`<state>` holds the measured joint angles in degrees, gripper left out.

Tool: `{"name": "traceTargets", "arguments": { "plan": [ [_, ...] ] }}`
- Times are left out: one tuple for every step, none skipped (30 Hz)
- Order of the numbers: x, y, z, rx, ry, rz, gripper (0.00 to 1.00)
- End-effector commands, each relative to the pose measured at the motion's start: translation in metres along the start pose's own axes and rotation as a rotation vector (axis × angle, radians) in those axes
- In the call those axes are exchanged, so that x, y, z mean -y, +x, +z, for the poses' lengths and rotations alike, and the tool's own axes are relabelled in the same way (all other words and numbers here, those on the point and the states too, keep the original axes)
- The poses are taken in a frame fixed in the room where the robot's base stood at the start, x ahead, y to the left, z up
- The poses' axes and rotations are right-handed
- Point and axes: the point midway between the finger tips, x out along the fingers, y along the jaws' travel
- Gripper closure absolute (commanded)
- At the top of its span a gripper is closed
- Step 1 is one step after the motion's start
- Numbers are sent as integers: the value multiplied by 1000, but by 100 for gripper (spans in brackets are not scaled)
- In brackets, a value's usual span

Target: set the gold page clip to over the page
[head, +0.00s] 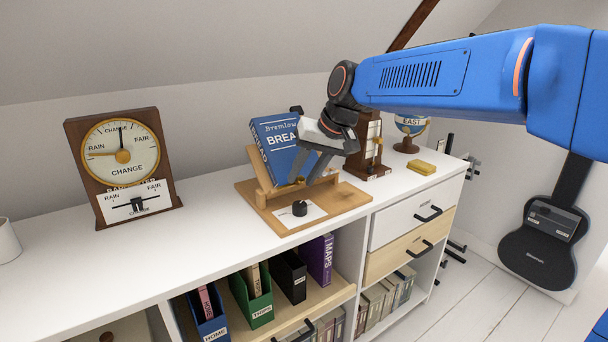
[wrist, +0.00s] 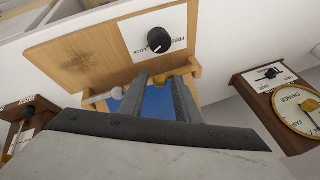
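The blue book (head: 272,140) leans on a wooden stand (head: 247,196). In the wrist view the gold page clip (wrist: 187,71) sits at the stand's lower edge, by one of my fingertips. A pale clip-like piece (wrist: 103,97) sits at the other side. My gripper (head: 308,180) is in front of the book and points down at the stand. In the wrist view its fingers (wrist: 160,80) are apart, with blue book showing between them. I cannot tell whether a finger touches the gold clip. The page itself is mostly hidden by my gripper.
A black knob (head: 299,208) on a white label stands on the stand's base. A dial instrument (head: 122,150) is at left. A wooden device (head: 371,145), a small globe (head: 411,124) and a yellow block (head: 422,168) are at right. White desktop is clear between the dial and stand.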

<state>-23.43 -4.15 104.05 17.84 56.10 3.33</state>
Motion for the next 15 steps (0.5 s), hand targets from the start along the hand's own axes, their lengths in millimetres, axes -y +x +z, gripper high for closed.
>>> {"name": "traceTargets", "arguments": {
  "plan": [
    [0,0,0,0,0,0,84],
    [0,0,0,0,0,0,91],
    [0,0,0,0,0,0,100],
    [0,0,0,0,0,0,100],
    [0,0,0,0,0,0,100],
    [0,0,0,0,0,0,100],
    [0,0,0,0,0,0,100],
    [0,0,0,0,-1,0,100],
    [0,0,0,0,-3,1,100],
    [0,0,0,0,-6,2,100],
    [1,0,0,0,-10,3,100],
    [1,0,-1,1,-16,5,100],
    [1,-1,-1,1,-23,7,100],
    [2,-1,-2,2,-31,10,100],
    [2,-1,-2,2,-44,15,100]
  ]
}}
